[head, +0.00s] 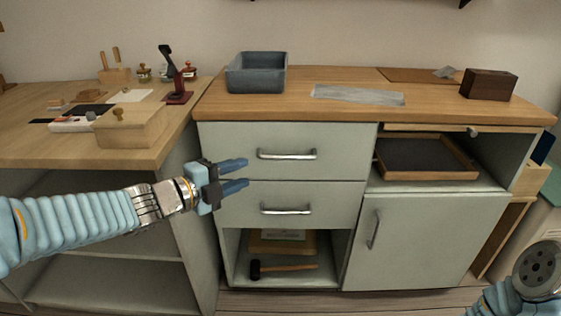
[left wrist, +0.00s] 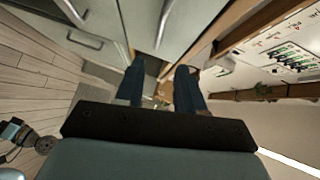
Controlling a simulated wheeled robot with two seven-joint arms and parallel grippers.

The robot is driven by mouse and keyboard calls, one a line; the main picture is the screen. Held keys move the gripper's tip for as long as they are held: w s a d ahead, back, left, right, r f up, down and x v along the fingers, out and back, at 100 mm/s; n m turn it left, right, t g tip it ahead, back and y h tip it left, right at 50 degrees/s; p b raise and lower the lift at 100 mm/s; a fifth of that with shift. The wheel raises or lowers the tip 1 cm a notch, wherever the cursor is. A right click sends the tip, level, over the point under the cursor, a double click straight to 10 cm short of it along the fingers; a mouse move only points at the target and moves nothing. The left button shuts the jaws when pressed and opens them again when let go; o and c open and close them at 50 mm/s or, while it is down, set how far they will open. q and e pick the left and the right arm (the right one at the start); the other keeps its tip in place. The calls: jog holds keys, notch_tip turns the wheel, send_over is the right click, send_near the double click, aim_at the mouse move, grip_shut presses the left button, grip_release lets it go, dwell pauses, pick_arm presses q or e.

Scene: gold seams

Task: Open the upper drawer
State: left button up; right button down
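The upper drawer (head: 220,148) is the top grey-green front of the cabinet, under the wooden top, and it looks shut. Its horizontal metal handle (head: 287,154) is in plain sight in the head view. The same handle (left wrist: 162,22) shows at the top of the left wrist view. My left gripper (head: 246,174) is open and empty, its fingers pointing right. In the head view it overlaps the drawer fronts, left of the handle and a little lower, not touching it. Part of my right arm (head: 540,268) shows at the lower right; its gripper fingers are not visible.
The lower drawer (head: 335,196) is shut, above an open shelf with a hammer (head: 284,268). A hinged door (head: 430,240) is right of it, below a niche with a tray (head: 425,174). A grey bin (head: 257,72) stands on top. Another bench (head: 60,150) is left.

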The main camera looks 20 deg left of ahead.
aim_at(285, 158)
pick_arm(q)
jog(key=b+x, duration=0.1)
jog(key=x, duration=1.2)
jog(key=shift+f, duration=0.1)
grip_shut()
